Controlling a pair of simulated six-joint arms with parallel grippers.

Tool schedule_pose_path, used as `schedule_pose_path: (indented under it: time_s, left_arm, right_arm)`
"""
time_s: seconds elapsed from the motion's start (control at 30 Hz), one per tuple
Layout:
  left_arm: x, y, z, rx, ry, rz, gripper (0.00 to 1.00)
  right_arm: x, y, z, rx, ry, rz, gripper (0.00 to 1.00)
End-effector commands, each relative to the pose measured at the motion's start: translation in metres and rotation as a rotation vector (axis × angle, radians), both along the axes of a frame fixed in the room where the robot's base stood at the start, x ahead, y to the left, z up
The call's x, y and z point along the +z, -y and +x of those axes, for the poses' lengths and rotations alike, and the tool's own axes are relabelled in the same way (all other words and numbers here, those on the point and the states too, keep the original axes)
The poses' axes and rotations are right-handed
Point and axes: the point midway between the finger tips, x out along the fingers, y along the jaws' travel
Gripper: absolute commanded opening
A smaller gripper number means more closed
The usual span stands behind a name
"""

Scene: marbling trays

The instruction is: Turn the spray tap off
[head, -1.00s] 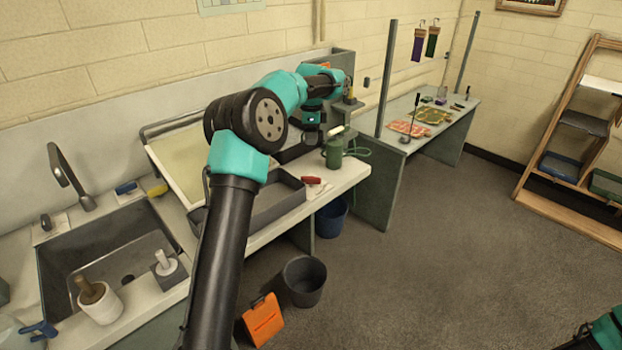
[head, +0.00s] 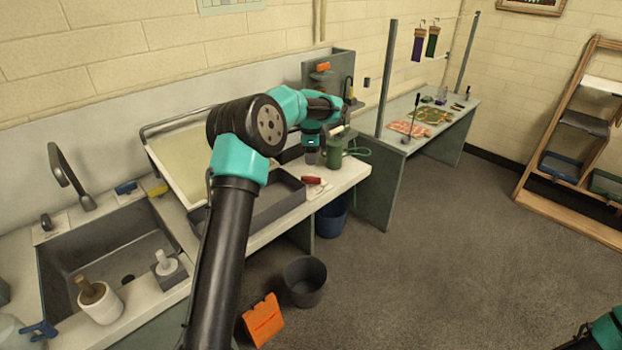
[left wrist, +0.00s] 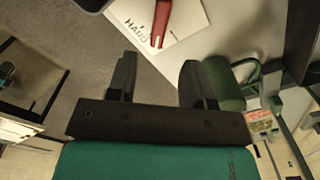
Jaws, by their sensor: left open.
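An orange handle (head: 323,66), which looks like the spray tap, is on the grey panel at the back of the counter in the head view. It looks roughly level, but is too small to read its setting surely. My left gripper (head: 312,157) points down over the counter, below and in front of the handle, beside a green can (head: 334,152). In the left wrist view its two dark fingers (left wrist: 158,82) are apart with nothing between them, and the green can (left wrist: 222,84) is close by the right finger.
A red-handled tool (head: 312,181) lies on paper near the counter edge. A grey tray (head: 276,205) and a sink (head: 105,250) are to the left. A dark hose (head: 349,88) stands right of the handle. Bins (head: 304,281) stand on the floor.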

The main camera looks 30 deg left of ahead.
Motion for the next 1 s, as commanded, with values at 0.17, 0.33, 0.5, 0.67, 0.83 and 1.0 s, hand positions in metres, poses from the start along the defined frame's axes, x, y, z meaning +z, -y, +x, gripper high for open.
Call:
schedule_pose_path:
  time_s: [0.17, 0.33, 0.5, 0.67, 0.83, 1.0]
  left_arm:
    - [-0.032, 0.0, -0.001, -0.001, -0.003, -0.001, 0.47]
    - [-0.061, 0.0, -0.001, 0.0, -0.002, -0.001, 0.47]
    - [-0.085, 0.0, 0.0, 0.0, -0.002, 0.0, 0.47]
    - [-0.095, 0.0, 0.0, 0.0, 0.0, 0.0, 0.47]
    - [-0.098, 0.0, 0.0, 0.0, 0.0, -0.001, 0.47]
    - [-0.097, 0.0, 0.0, 0.0, 0.0, -0.001, 0.44]
  right_arm:
    - [0.0, 0.0, 0.0, 0.0, 0.0, 0.0, 0.43]
    - [0.0, 0.0, 0.0, 0.0, 0.0, 0.0, 0.43]
    - [0.0, 0.0, 0.0, 0.0, 0.0, 0.0, 0.43]
    - [0.0, 0.0, 0.0, 0.0, 0.0, 0.0, 0.43]
    - [0.0, 0.0, 0.0, 0.0, 0.0, 0.0, 0.43]
    - [0.0, 0.0, 0.0, 0.0, 0.0, 0.0, 0.43]
